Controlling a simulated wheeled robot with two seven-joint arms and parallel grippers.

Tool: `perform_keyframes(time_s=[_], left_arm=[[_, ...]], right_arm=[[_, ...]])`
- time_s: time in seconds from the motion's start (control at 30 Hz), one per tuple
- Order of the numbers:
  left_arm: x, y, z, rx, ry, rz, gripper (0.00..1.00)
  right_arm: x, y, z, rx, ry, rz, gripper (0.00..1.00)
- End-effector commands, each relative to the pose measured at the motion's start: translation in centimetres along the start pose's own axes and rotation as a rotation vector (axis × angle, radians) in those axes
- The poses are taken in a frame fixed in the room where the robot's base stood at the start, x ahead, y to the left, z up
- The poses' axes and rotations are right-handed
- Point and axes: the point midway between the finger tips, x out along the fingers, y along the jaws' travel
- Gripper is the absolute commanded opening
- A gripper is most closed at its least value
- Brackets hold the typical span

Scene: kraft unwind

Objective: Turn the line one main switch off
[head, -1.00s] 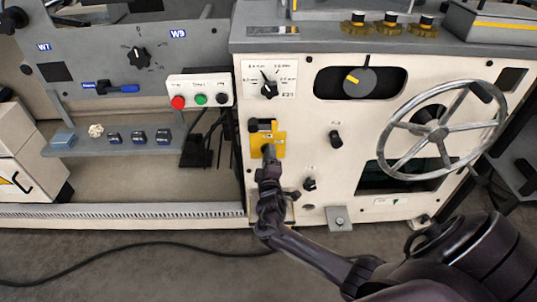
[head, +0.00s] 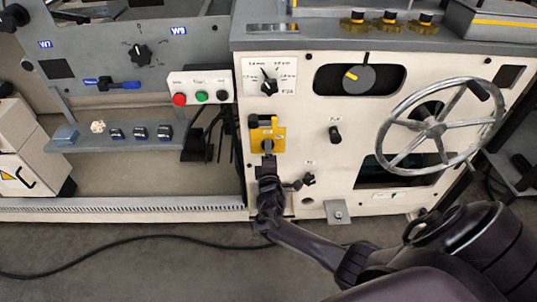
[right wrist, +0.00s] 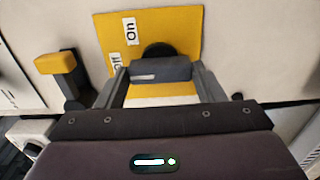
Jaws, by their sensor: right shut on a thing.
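The main switch is a yellow plate (head: 279,134) on the cream machine front, with a dark grey handle (head: 268,146) at its lower middle. In the right wrist view the plate (right wrist: 185,25) carries "On" and "Off" labels on its left side, and the grey handle (right wrist: 160,70) lies crosswise in front of a black round hub. My right gripper (right wrist: 162,82) has one finger at each end of the handle and is shut on it. In the head view the right gripper (head: 268,160) is just below the plate. My left gripper is not in view.
A black knob (head: 335,134) and a smaller star knob (head: 309,179) sit right of the switch. A big handwheel (head: 440,130) is farther right. A button box (head: 200,94) is at upper left. A cable (head: 130,241) lies on the floor.

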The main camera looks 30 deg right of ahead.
Motion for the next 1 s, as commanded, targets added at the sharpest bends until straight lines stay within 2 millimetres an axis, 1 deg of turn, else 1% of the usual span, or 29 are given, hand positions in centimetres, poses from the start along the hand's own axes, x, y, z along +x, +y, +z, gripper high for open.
perform_keyframes(time_s=[0.07,0.1,0.23,0.27,0.53,0.63,0.7,0.9,1.0], left_arm=[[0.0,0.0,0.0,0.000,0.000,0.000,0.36],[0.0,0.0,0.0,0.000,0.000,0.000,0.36],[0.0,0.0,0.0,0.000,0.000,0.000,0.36],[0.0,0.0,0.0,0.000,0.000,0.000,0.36],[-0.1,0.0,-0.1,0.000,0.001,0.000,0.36],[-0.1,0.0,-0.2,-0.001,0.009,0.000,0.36],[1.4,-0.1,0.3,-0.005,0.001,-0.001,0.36],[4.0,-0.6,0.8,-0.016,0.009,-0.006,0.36],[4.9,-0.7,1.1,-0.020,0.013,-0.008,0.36]], right_arm=[[0.0,0.0,0.0,-0.005,0.002,0.000,0.39],[0.0,0.0,0.0,-0.005,0.002,0.000,0.65],[0.0,0.0,0.0,-0.004,0.002,0.000,0.81],[0.0,0.0,0.0,-0.004,0.001,0.000,0.84],[-0.1,0.0,0.0,-0.002,0.001,0.000,0.84],[-0.8,0.0,0.0,-0.003,0.001,-0.002,0.84],[-1.7,0.0,0.0,-0.002,0.003,-0.003,0.84],[-5.2,0.1,0.0,-0.001,0.002,-0.003,0.84],[-6.6,0.0,0.0,-0.002,0.002,-0.003,0.84]])
